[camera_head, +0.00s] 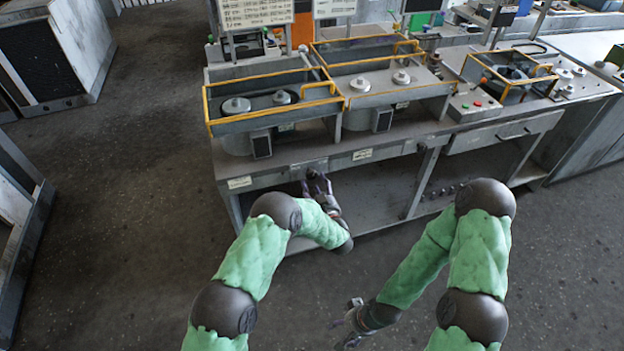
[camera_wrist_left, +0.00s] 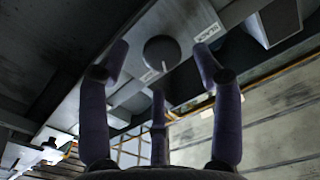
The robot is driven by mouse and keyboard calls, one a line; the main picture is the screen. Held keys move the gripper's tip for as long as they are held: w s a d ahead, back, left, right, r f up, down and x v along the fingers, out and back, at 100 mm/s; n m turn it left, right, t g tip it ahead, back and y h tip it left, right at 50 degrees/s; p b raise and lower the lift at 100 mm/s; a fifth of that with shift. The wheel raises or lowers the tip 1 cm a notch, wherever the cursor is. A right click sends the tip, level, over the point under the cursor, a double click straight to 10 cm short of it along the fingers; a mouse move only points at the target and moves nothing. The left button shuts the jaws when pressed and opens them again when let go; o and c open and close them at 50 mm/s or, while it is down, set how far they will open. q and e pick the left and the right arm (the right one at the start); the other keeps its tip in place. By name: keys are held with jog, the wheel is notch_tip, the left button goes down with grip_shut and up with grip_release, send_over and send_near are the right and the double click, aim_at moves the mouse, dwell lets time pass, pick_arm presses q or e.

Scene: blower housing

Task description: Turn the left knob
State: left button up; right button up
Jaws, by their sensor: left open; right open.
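The knob (camera_wrist_left: 161,53) is a round dark dial with a light pointer mark. It sits on the grey front panel of the workbench in the left wrist view. My left gripper (camera_head: 316,182) is open at that front panel, below the left housing. In the left wrist view its fingers (camera_wrist_left: 160,68) are spread, one on each side of the knob and a third below; I cannot tell whether any touches it. In the head view the gripper mostly hides the knob. My right gripper (camera_head: 348,325) is open and empty, low over the floor, away from the bench.
The bench (camera_head: 290,163) carries yellow-railed housings with round caps (camera_head: 236,105). A small control box (camera_head: 474,105) with coloured buttons stands to the right. Small white labels (camera_head: 362,154) are on the front panel. The floor (camera_head: 120,220) left of the bench is clear.

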aim_at(312, 177)
pick_arm(q)
jog(key=shift+b+x, duration=0.4)
jog(key=shift+x, duration=1.7)
jog(key=c, duration=1.1)
